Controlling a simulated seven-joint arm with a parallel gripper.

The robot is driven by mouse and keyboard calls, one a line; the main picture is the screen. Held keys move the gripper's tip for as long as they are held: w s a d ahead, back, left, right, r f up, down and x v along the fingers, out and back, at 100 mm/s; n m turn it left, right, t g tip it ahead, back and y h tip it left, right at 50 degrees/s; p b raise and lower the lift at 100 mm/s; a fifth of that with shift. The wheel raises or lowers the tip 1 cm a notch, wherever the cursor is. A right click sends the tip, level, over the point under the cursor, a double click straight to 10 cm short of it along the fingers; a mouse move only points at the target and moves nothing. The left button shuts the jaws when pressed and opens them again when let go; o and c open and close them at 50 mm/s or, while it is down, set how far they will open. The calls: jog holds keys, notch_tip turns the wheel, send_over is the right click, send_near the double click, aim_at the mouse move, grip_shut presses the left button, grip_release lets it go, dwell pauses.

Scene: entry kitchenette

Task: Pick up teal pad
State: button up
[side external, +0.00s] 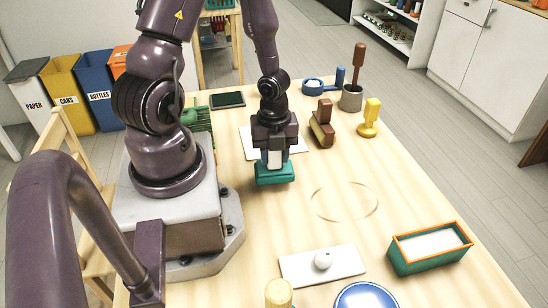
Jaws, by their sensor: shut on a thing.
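The teal pad (274,174) is a small, thick block below my gripper, at the middle of the wooden table. My gripper (273,158) points straight down and is shut on the pad's pale upper part. The fingers hide some of the pad. A white sheet or board (247,146) lies behind the gripper and is partly covered by it. I cannot tell whether the pad touches the table.
A teal box with an orange rim (420,265) stands at the front right. A white board (300,267) with a round knob lies at the front. Brown (322,132) and yellow (370,127) objects stand behind right. A thin ring outline (316,207) marks bare table.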

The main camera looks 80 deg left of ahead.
notch_tip(320, 180, up, 6)
jog(key=shift+a+r, duration=0.1)
jog(key=shift+r, duration=0.7)
jog(key=o, duration=0.4)
jog(key=c, duration=0.5)
